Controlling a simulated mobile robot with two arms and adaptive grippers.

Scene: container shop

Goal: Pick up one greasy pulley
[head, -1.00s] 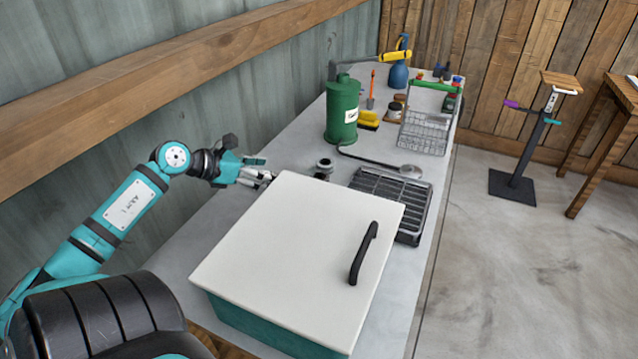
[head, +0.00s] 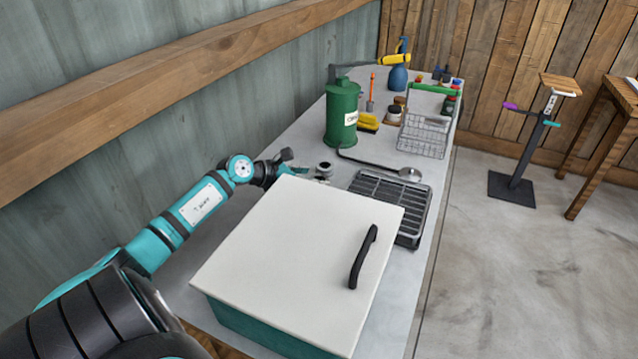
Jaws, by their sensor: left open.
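A small grey, dark-stained pulley (head: 325,166) lies on the grey bench top behind the white-lidded box, left of the black slatted tray. My left gripper (head: 314,175) is open beside the pulley, just left of it and close to the bench. The far corner of the box hides part of the gripper, so I cannot tell whether the fingers touch the pulley. My right gripper is out of view.
The teal box with its white lid (head: 285,250) fills the near bench. A black slatted tray (head: 405,190), a green pump canister (head: 342,115) and a wire basket (head: 425,138) stand near or beyond the pulley. A wooden ledge (head: 170,85) runs along the left wall.

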